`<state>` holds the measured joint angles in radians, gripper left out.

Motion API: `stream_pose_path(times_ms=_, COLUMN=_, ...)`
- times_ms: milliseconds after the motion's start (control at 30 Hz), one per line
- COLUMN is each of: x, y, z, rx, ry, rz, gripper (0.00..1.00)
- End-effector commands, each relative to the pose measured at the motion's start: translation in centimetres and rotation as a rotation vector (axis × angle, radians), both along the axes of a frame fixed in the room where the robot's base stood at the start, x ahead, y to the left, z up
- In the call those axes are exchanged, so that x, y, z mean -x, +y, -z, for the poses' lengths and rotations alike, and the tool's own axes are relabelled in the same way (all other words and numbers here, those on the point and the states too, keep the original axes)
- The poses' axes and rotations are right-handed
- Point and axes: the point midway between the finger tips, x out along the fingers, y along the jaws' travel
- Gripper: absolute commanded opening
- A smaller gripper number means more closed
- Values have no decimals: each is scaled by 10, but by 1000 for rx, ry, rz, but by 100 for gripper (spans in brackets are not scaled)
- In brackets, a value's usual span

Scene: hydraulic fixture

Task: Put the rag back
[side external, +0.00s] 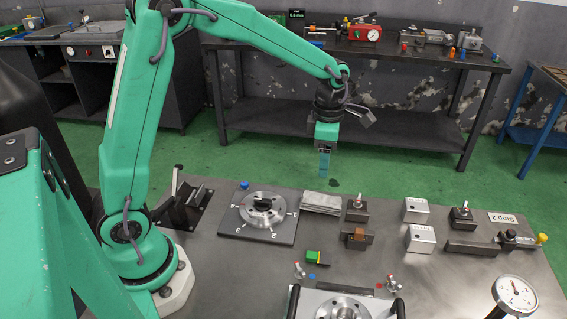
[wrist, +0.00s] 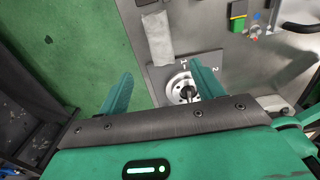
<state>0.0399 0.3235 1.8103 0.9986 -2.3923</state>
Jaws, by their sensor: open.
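The rag (side external: 321,202) is a light grey folded cloth. It lies flat on the metal work table at its far edge, right of the round flange. It also shows in the wrist view (wrist: 158,42), near the top middle. My gripper (side external: 324,172) hangs above the far edge of the table, over the rag area, apart from it. In the wrist view its two green fingers (wrist: 163,85) are spread wide with nothing between them held.
The numbered flange (side external: 263,209) on a dark plate sits left of the rag. Small clamp blocks (side external: 356,211) and silver blocks (side external: 416,210) stand to the right. A green and yellow piece (side external: 314,257) lies nearer. A dial gauge (side external: 515,294) stands at front right.

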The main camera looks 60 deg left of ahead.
Motion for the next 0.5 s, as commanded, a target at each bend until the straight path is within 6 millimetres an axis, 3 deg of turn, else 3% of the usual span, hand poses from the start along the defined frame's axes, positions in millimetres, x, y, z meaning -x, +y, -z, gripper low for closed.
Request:
stream_pose_path(times_ms=267, x=12, y=2, z=-17, rx=-3, ry=-33, rz=141, gripper=66)
stream_pose_path(times_ms=500, x=40, y=5, z=-48, rx=-24, ry=-100, rz=463, gripper=66)
